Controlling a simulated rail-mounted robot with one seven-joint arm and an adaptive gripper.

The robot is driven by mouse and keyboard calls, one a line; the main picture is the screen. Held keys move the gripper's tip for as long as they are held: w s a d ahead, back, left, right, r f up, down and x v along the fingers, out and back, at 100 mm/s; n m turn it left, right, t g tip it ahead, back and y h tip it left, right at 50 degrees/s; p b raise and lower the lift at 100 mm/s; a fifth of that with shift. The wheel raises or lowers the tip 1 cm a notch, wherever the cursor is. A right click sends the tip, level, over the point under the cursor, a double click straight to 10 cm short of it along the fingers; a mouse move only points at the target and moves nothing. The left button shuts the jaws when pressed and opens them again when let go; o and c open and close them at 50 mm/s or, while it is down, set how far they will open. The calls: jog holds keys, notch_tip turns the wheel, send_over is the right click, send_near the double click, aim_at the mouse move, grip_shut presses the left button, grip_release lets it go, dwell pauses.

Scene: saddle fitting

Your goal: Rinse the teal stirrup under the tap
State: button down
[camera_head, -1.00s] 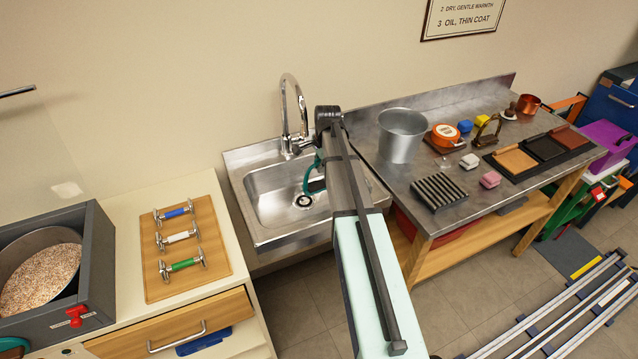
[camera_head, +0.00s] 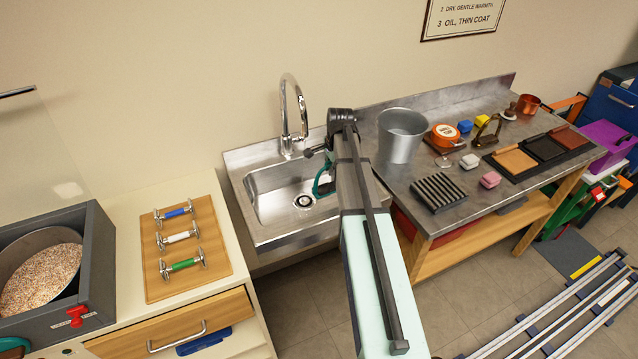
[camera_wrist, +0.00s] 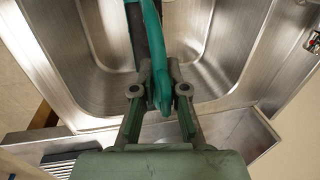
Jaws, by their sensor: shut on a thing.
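The teal stirrup (camera_head: 322,184) hangs over the right part of the sink basin in the head view, partly hidden by my arm. In the wrist view the stirrup (camera_wrist: 155,70) runs between the fingers of my gripper (camera_wrist: 160,88), which is shut on it. In the head view the fingers are hidden behind my arm. The steel sink (camera_head: 262,222) lies below, with a dark round drain. The chrome tap (camera_head: 303,110) arches up from the back of the sink, left of my wrist. I cannot tell whether water runs.
A steel bucket (camera_head: 402,137) stands on the metal bench (camera_head: 455,190) to the right, near my arm. A ridged dark block (camera_head: 438,193) lies at the bench's front. A wooden board (camera_head: 153,275) with several bar-shaped pieces lies left of the sink. The left of the basin is clear.

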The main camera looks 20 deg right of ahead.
jog(key=shift+s+d, duration=0.65)
jog(key=shift+s, duration=0.25)
jog(key=shift+s+d, duration=0.6)
jog(key=shift+s, duration=0.25)
jog(key=shift+r, duration=0.1)
jog(key=s+d+r+p, duration=0.2)
jog(key=s+d+r, duration=0.1)
jog(key=s+r, duration=0.1)
jog(key=shift+p, duration=0.4)
jog(key=shift+f, duration=0.1)
dwell(0.7)
